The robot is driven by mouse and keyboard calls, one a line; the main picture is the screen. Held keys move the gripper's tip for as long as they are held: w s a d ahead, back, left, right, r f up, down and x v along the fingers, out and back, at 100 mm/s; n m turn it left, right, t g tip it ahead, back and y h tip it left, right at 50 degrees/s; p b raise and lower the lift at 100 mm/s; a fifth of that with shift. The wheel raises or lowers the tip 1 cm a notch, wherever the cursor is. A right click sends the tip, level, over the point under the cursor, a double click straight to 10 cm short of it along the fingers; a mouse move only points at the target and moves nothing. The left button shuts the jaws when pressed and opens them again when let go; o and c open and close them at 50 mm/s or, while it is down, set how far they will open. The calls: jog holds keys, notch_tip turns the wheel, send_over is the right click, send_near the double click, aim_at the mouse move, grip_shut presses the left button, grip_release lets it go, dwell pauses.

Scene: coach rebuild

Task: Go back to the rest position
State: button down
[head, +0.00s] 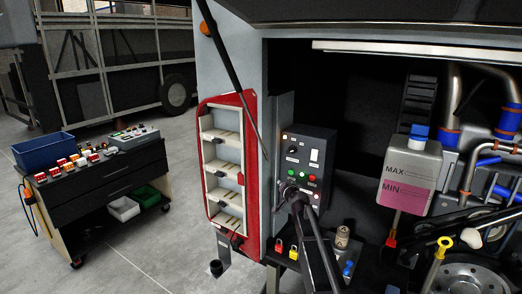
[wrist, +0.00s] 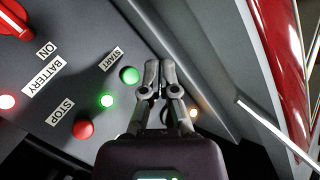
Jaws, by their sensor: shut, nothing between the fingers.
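My gripper (head: 286,188) is in front of the lower left of the dark control panel (head: 323,144) in the head view. In the wrist view, my gripper (wrist: 158,72) has its fingers together with nothing between them. Its tips are beside the green START button (wrist: 130,76); I cannot tell whether they touch the panel. A lit green lamp (wrist: 107,100) and the red STOP button (wrist: 83,129) lie left of the fingers. A red rotary switch (wrist: 14,22) is at the upper left. My arm hides part of the panel's lower edge.
A red-framed open door with shelves (head: 251,212) stands left of the panel. A coolant tank (head: 410,172), pipes and a fan belt area fill the right. Padlocks (head: 293,251) and a small can (head: 342,237) sit below. A tool cart (head: 110,180) stands left on open floor.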

jog(key=s+a+f+n+g, duration=0.1)
jog(key=s+f+n+g, duration=0.15)
jog(key=s, duration=0.45)
jog(key=s+a+f+n+g+y, duration=0.1)
jog(key=s+f+g, duration=0.25)
jog(key=s, duration=0.25)
jog(key=s+a+f+n+g, duration=0.1)
jog(key=s+a+f+g, duration=0.1)
jog(key=s+f, duration=0.35)
jog(key=s+d+f+g+h, duration=0.2)
jog(key=s+d+g, duration=0.1)
jog(key=s, duration=0.9)
jog(key=s+d+f+g+h, duration=0.1)
jog(key=s+d+g+h, duration=0.1)
jog(key=s, duration=1)
jog(key=shift+d+f+g, duration=0.35)
jog(key=shift+d+g, duration=0.1)
jog(key=shift+g, duration=0.75)
jog(key=shift+w, duration=0.1)
jog(key=shift+d, duration=0.1)
